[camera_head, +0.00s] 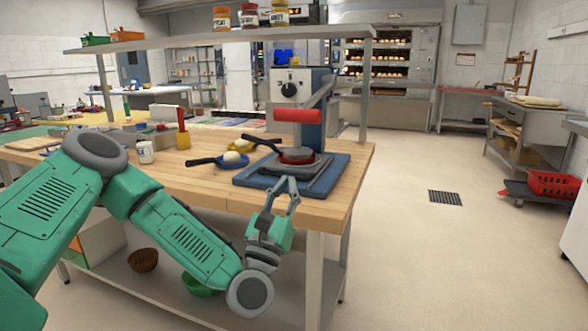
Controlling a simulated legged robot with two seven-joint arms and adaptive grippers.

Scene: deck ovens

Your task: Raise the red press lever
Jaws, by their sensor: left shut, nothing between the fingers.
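The press stands at the right end of the wooden table, with a blue base (335,180) and a blue upright (310,138). Its red lever (297,116) is a horizontal red grip at the front of a grey arm that slopes up to the right. A round red piece (297,155) sits on the dark plate below the lever. My left gripper (286,184) is at the front edge of the press base, below the lever and apart from it, pointing up. My right gripper is not in view.
A black-handled pan with a white ball (231,156) lies left of the press. A white jar (146,152) and a red-and-yellow tool (183,132) stand farther left. A shelf (230,36) with jars spans above the table.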

